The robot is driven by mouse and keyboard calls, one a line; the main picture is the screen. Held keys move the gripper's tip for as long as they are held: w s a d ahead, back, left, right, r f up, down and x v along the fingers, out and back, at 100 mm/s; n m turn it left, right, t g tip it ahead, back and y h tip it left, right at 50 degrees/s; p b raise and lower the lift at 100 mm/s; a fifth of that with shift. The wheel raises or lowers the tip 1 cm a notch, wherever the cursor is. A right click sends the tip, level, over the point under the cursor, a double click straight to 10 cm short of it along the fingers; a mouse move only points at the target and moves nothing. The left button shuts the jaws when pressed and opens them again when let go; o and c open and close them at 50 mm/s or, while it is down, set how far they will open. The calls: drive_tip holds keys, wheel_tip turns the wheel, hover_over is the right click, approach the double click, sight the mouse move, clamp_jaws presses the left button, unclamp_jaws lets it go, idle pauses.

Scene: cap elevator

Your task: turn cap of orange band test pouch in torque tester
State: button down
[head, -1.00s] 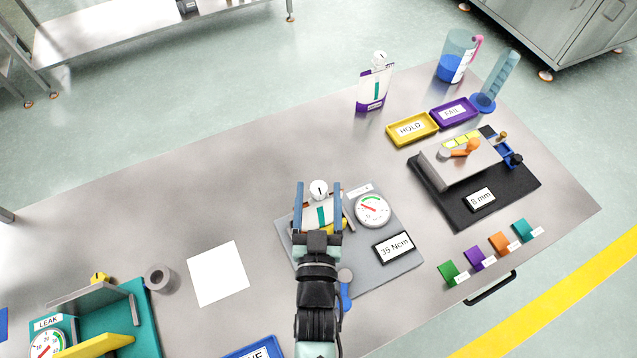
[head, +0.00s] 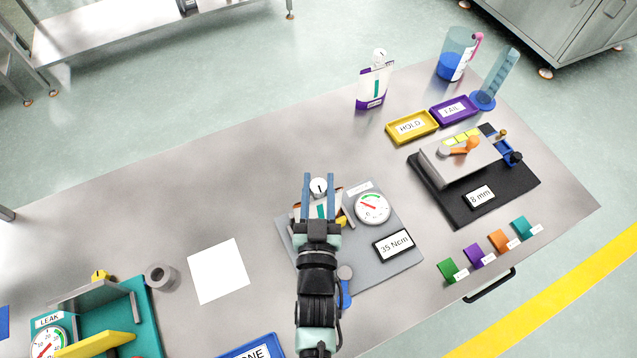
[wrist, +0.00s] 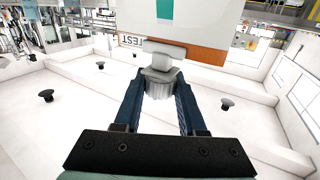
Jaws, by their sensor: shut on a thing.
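The test pouch (wrist: 205,28) is white with a teal mark and an orange band (wrist: 208,55), seen close in the wrist view. It sits in the torque tester (head: 392,262), a grey plate with a round dial (head: 373,208) and a "35 Ncm" sign (head: 393,245). The pouch's white cap (head: 318,185) has a dark line on top. My gripper (head: 319,181) is shut on the cap, with one blue finger on each side. In the wrist view, the ribbed cap (wrist: 160,85) shows between the fingers. My gripper hides part of the pouch and tester in the head view.
A purple-banded pouch (head: 374,87) stands at the back. Yellow HOLD (head: 394,139) and purple FAIL trays lie right of it, near a black-based fixture (head: 455,211). A teal LEAK station (head: 148,318) stands front left. A white sheet (head: 218,270) lies left of the tester.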

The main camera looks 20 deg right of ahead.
drive_tip(key=shift+f+m+h+b, duration=0.15)
drive_tip(key=shift+m+h+b, duration=0.2)
drive_tip(key=shift+b, duration=0.2)
drive_tip(key=shift+c, duration=2.3)
unclamp_jaws()
drive_tip(key=shift+s, duration=0.1)
drive_tip(key=b+v, duration=0.2)
drive_tip(key=v, duration=1)
drive_tip(key=shift+s+a+r+b, duration=0.3)
